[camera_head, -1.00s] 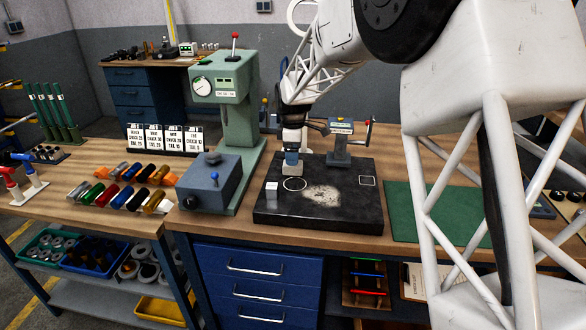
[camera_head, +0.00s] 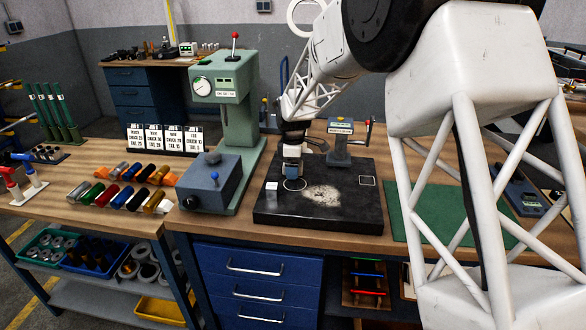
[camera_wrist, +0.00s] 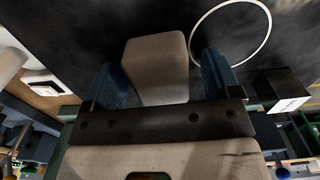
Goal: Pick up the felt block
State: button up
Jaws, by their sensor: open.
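A beige-grey block with rounded edges, which looks like the felt block (camera_wrist: 155,62), shows in the wrist view between the two blue fingers of my gripper (camera_wrist: 168,85). The fingers are open, one on each side of it, and a gap shows on the right side. In the head view my gripper (camera_head: 292,169) is low over the black plate (camera_head: 330,215), just behind a white drawn circle (camera_head: 294,184). The block is small and mostly hidden by the fingers there. I cannot tell whether it touches the fingers.
A small cube with a white label (camera_head: 271,186) stands on the plate left of the circle. A green press (camera_head: 225,110) and grey-blue box (camera_head: 211,183) stand at left.

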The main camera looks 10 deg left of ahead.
dwell(0.5)
jog(key=c, duration=1)
jog(key=shift+r, duration=0.15)
jog(key=shift+r, duration=1.5)
jog(key=shift+s+d+r, duration=0.1)
jog(key=shift+s+r, duration=0.1)
jog(key=shift+s, duration=0.05)
jog(key=s+d, duration=0.1)
jog(key=s, duration=0.3)
jog(key=s+d+r, duration=0.1)
jog(key=s+d, duration=0.1)
jog(key=s, duration=0.3)
jog(key=s+d, duration=0.2)
jog(key=s, duration=0.3)
jog(key=shift+s+d+r, duration=0.15)
jog(key=shift+s+d, duration=0.05)
